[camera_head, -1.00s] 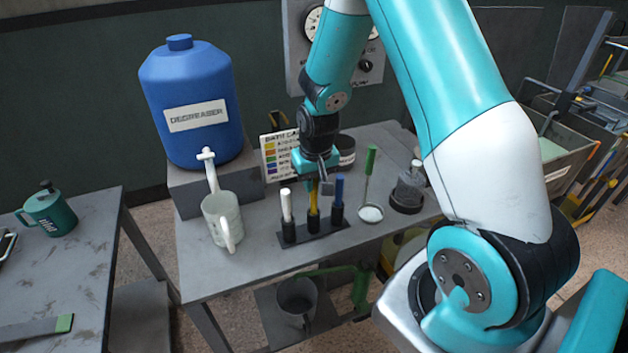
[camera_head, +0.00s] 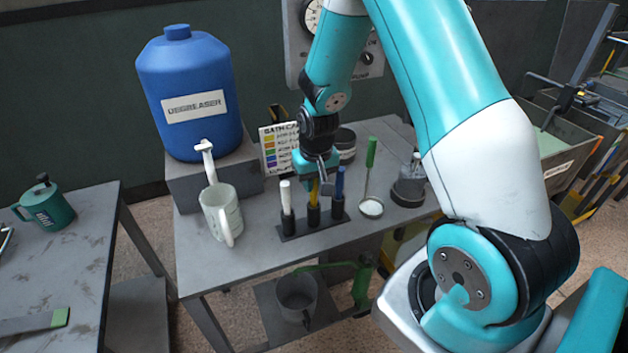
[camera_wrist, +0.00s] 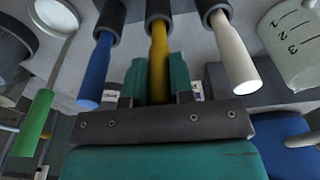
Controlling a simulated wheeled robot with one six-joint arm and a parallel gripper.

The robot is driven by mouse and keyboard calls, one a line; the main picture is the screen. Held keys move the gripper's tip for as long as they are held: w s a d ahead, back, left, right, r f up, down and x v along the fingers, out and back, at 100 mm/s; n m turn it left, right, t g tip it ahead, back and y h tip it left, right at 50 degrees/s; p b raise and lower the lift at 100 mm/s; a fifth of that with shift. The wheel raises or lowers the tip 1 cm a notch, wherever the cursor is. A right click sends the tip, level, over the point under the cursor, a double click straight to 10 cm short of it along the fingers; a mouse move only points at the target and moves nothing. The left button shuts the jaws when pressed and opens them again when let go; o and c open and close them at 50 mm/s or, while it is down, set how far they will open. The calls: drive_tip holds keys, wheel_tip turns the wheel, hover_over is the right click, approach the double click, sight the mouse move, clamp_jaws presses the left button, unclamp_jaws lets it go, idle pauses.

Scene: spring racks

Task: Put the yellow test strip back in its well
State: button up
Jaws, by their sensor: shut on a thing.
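The yellow test strip (camera_head: 314,190) stands upright at the middle well (camera_head: 313,214) of a small dark rack (camera_head: 290,236). In the wrist view the yellow strip (camera_wrist: 159,50) runs from between the teal fingers into the mouth of the black middle well (camera_wrist: 158,9). My gripper (camera_wrist: 159,80) is shut on the strip's upper part, above the rack. How deep the strip sits is hidden inside the well. A white strip (camera_head: 286,196) stands in the left well and a blue strip (camera_head: 339,182) in the right well.
A green-handled ladle (camera_head: 370,170) and a grey container (camera_head: 408,188) stand to the right. A colour chart (camera_head: 278,150) is behind. The front tabletop is clear.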

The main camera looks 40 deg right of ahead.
drive_tip(key=shift+f, duration=0.4)
drive_tip(key=o, duration=0.9)
drive_tip(key=shift+r, duration=0.1)
drive_tip(key=r+b, duration=0.1)
drive_tip(key=r, duration=0.4)
drive_tip(key=s+r+b, duration=0.1)
drive_tip(key=r, duration=0.5)
drive_tip(key=s+r, duration=0.1)
drive_tip(key=r, duration=0.5)
drive_tip(key=shift+a+r+b, duration=0.1)
drive_tip(key=shift+a+b, duration=0.2)
drive_tip(key=shift+b, duration=0.1)
